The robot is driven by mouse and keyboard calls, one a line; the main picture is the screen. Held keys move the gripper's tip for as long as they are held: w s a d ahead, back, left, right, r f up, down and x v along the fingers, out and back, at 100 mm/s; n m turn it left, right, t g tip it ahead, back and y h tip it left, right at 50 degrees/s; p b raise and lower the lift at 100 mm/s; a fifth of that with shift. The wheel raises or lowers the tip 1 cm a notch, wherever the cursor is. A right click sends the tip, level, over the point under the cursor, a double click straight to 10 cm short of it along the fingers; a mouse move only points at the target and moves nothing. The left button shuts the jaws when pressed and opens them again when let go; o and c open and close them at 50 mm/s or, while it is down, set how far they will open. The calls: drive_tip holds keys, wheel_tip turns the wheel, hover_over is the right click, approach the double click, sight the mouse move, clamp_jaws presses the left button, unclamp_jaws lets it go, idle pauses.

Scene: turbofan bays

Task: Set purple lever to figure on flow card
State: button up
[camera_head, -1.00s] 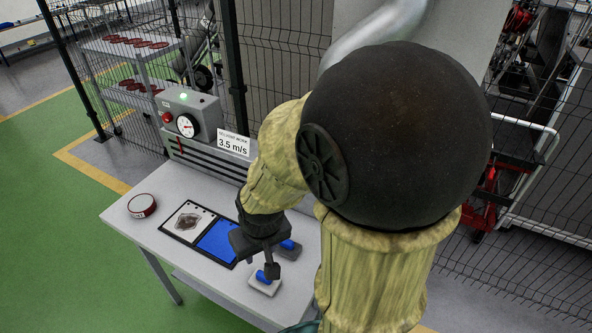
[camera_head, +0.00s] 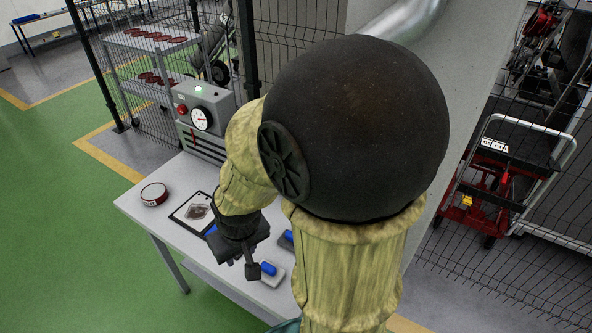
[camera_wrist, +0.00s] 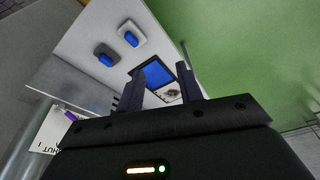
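A small purple part (camera_wrist: 70,116), likely the lever, shows at the lower left of the wrist view, beside a white label (camera_wrist: 46,135) reading "SHUT". My gripper hides part of that area, so the lever's setting cannot be read. In the head view the lever is not visible. The flow card is hidden behind my arm now. My gripper (camera_head: 243,262) hangs over the table's right part in the head view. In the wrist view its two fingers (camera_wrist: 168,84) stand apart with nothing between them.
The table (camera_head: 150,218) holds a red-rimmed round tin (camera_head: 153,194), a framed mat (camera_head: 183,218) and blue-topped blocks (camera_head: 269,269). A gauge box (camera_head: 205,115) stands at its back. Mesh fencing and a red trolley (camera_head: 470,205) are behind. Green floor is clear at left.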

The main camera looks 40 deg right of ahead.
drive_tip(key=o, duration=0.7)
drive_tip(key=shift+w+a+f, duration=0.1)
drive_tip(key=shift+w+f, duration=0.05)
drive_tip(key=shift+w, duration=0.1)
drive_tip(key=shift+c, duration=0.2)
drive_tip(key=o, duration=0.7)
drive_tip(key=w+f+m, duration=0.1)
drive_tip(key=w+f+m+t, duration=0.1)
drive_tip(key=w, duration=0.1)
drive_tip(key=w+f+m+b, duration=0.1)
drive_tip(key=w+f, duration=0.1)
drive_tip(key=shift+w+m+t, duration=0.25)
drive_tip(key=shift+m+t, duration=0.05)
drive_tip(key=shift+m, duration=0.1)
drive_tip(key=shift+o, duration=0.2)
drive_tip(key=w+d+f+m+t+h+b, duration=0.1)
drive_tip(key=w+d+f+m+t+h, duration=0.15)
drive_tip(key=w+d+f+m, duration=0.35)
drive_tip(key=w+d+r+m+h+b, duration=0.1)
drive_tip(key=d+m+h+b, duration=0.1)
drive_tip(key=d+m+h, duration=0.6)
drive_tip(key=d+h, duration=0.4)
drive_tip(key=h, duration=0.2)
drive_tip(key=shift+w+r, duration=0.15)
drive_tip(key=shift+w, duration=0.1)
drive_tip(key=shift+d, duration=0.1)
